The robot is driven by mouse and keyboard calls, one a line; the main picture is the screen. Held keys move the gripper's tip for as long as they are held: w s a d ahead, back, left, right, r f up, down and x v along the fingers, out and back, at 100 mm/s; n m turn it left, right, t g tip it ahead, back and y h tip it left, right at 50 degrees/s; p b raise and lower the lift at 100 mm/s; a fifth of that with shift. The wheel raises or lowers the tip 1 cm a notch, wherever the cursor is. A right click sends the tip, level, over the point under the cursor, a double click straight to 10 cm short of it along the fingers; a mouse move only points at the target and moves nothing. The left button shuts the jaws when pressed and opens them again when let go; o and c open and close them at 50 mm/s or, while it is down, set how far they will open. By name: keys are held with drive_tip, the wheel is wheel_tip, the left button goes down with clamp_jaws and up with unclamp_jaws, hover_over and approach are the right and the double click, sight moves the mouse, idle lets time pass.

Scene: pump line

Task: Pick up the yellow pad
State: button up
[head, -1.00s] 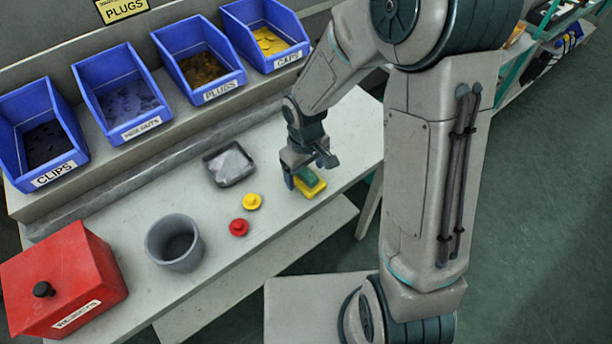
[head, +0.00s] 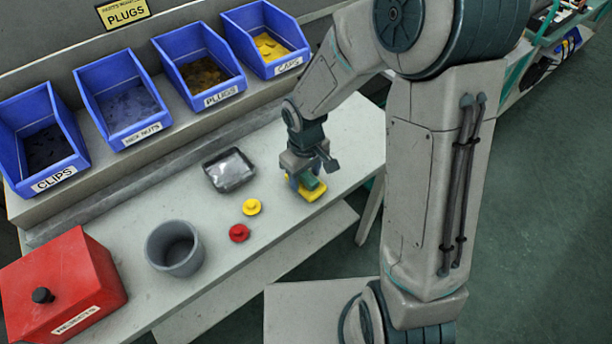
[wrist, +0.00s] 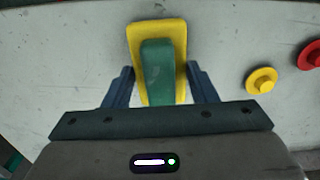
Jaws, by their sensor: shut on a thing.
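The yellow pad (head: 316,193) is a flat rounded block with a green raised piece on top, near the front edge of the grey bench. It also shows in the wrist view (wrist: 143,32), pointing away from me, with the green piece along its middle. My gripper (head: 305,184) is over the pad from above. In the wrist view my gripper's fingers (wrist: 160,88) stand on either side of the pad, shut on it. The fingertips' contact is partly hidden. I cannot tell whether the pad is clear of the bench.
A yellow knob (head: 252,207) and a red knob (head: 239,233) lie left of the pad. A dark tray (head: 230,187), a grey cup (head: 158,262) and a red rejects box (head: 90,285) are farther left. Blue bins (head: 190,95) line the back.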

wheel_tip(320, 180, up, 3)
drive_tip(key=shift+w+r, duration=0.1)
drive_tip(key=shift+r, duration=0.05)
drive_tip(key=s+d+r, duration=0.4)
drive_tip(key=s+r, duration=0.2)
drive_tip(key=s, duration=0.5)
drive_tip(key=shift+d+r, duration=0.3)
drive_tip(key=o, duration=0.4)
drive_tip(key=c, duration=0.3)
drive_tip(key=shift+d, duration=0.1)
